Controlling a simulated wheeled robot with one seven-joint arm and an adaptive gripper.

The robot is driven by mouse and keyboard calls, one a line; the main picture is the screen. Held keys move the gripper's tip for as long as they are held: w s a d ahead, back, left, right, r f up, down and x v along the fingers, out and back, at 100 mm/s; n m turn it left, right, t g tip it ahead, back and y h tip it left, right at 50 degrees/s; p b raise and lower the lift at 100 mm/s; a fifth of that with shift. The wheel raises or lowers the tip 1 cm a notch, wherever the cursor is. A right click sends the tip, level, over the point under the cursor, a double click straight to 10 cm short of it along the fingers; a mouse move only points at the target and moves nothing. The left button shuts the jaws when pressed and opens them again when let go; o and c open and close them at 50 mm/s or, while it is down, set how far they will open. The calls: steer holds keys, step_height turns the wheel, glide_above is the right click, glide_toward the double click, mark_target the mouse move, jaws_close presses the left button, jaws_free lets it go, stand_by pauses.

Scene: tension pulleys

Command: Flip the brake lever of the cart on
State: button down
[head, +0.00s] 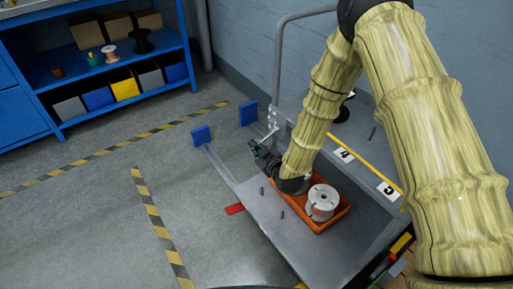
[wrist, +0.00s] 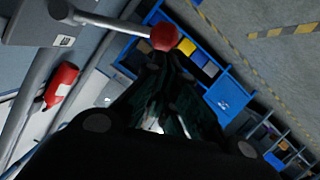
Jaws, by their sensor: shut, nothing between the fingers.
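The grey metal cart (head: 335,254) stands on the right in the head view, with a tall tubular rail at its far end. In the wrist view, a lever with a metal rod (wrist: 105,22) and a red ball knob (wrist: 164,38) sticks out from a grey box. I take this as the brake lever. My gripper (head: 255,147) is at the cart's far left edge, near a thin metal rod there. In the wrist view my gripper (wrist: 172,62) is shut and empty, its fingertips close below the red knob. I cannot tell whether they touch it.
An orange tray (head: 344,212) with a white spool (head: 322,201) sits on the cart beside my arm. Blue upright plates (head: 201,135) stand at the cart's left. A blue shelf (head: 150,49) with bins is at the back left. The striped floor at left is clear.

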steer(key=a+r+p+v, duration=0.1)
steer(key=p+v, duration=0.1)
steer(key=v, duration=1)
steer(key=shift+a+r, duration=0.15)
steer(key=shift+r, duration=0.15)
steer(key=shift+s, duration=0.15)
